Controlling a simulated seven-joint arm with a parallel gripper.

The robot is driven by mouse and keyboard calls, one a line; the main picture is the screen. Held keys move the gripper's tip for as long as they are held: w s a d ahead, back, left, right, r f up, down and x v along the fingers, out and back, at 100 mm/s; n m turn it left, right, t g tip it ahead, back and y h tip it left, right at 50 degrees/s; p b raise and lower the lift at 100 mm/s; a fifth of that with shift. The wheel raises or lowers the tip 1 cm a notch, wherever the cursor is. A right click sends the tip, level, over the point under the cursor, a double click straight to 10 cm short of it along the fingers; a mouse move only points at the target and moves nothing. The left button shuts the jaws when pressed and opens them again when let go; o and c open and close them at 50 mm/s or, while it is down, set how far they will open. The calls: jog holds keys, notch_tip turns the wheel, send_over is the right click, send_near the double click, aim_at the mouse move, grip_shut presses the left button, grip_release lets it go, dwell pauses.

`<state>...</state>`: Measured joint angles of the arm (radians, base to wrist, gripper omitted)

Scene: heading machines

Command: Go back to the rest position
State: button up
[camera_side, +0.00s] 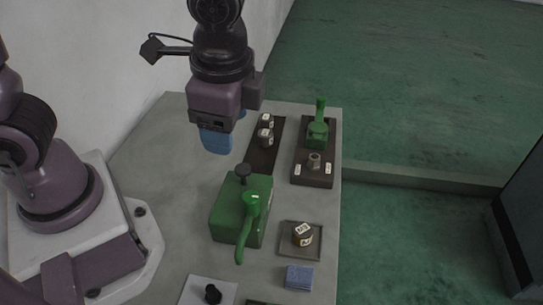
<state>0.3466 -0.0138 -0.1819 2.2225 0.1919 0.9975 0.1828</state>
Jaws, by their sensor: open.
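My gripper (217,140) hangs above the grey table, left of the dark strip and behind the green machine. Its blue fingers point down. The fingers overlap in this view and the gap between them is hidden; nothing held shows. The larger green machine (228,212) stands mid-table with a dark knob on top and a green lever (245,236) at its right front. A smaller green device (318,130) stands on a dark base at the back right, with a small grey metal part (314,160) in front of it.
Labelled dark containers (266,137) stand on a dark strip. A labelled container (302,236) sits on a square tray (287,249). A blue stack (299,277) and a black knob-shaped item (212,294) are at the front. The table (165,140) is bare at the back left.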

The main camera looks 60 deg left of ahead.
jog(key=s+a+r+n+t+h, duration=0.2)
jog(key=s+a+r+n+t, duration=0.3)
jog(key=a+r+n, duration=0.3)
jog(key=a+n, duration=0.1)
jog(key=a, duration=0.2)
jog(key=shift+r, duration=0.3)
jog(key=shift+s+a, duration=0.1)
